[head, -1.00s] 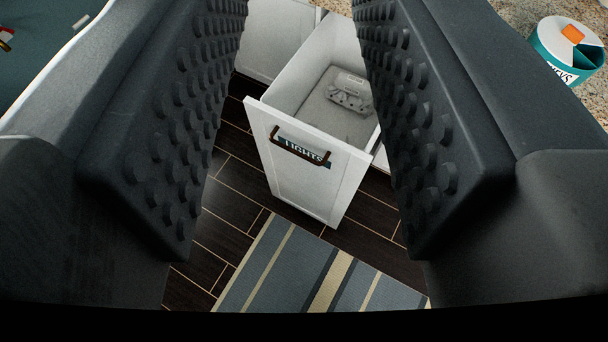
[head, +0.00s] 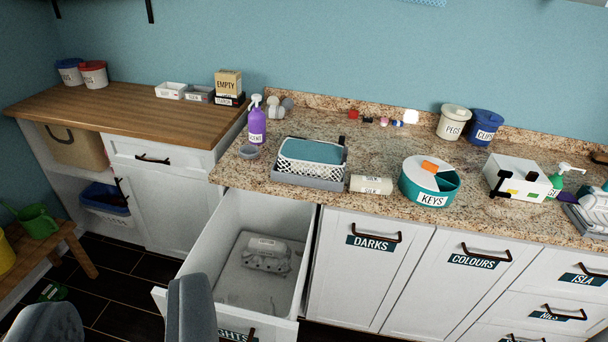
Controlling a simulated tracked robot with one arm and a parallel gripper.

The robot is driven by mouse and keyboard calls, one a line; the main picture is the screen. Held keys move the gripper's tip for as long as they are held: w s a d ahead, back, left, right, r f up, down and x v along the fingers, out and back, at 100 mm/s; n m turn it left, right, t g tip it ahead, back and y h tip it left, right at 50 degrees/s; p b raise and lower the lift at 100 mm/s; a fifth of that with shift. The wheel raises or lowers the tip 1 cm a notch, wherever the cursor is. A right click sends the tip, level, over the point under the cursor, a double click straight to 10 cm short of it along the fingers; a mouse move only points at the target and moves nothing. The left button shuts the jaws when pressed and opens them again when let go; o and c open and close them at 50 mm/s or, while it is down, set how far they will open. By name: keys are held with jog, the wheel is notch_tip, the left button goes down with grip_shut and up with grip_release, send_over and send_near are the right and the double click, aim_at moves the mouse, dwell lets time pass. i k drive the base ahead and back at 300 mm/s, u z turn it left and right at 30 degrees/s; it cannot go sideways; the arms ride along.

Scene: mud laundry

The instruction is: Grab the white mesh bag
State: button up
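The item in the open drawer is a pale, lumpy bundle with a white label (head: 268,255); I cannot tell for sure whether it is the white mesh bag. It lies on the floor of the open white drawer marked LIGHTS (head: 230,222). A small off-white labelled roll (head: 371,184) lies on the counter beside a white dotted basket with teal cloth (head: 310,155). My gripper (head: 120,300) shows at the lower left, its two dark fingers well apart with nothing between them. It is to the left of the bundle and apart from it.
The granite counter (head: 350,125) holds a purple bottle (head: 257,122), a KEYS tub (head: 428,184) and peg tubs (head: 453,122). Closed cupboards (head: 365,270) stand right of the drawer. A wooden bench (head: 48,250) and dark floor are at left.

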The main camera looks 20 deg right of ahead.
aim_at(315, 158)
jog(key=u, duration=0.1)
jog(key=i, duration=0.8)
jog(key=z, duration=0.5)
jog(key=i, duration=0.65)
jog(key=z, duration=0.6)
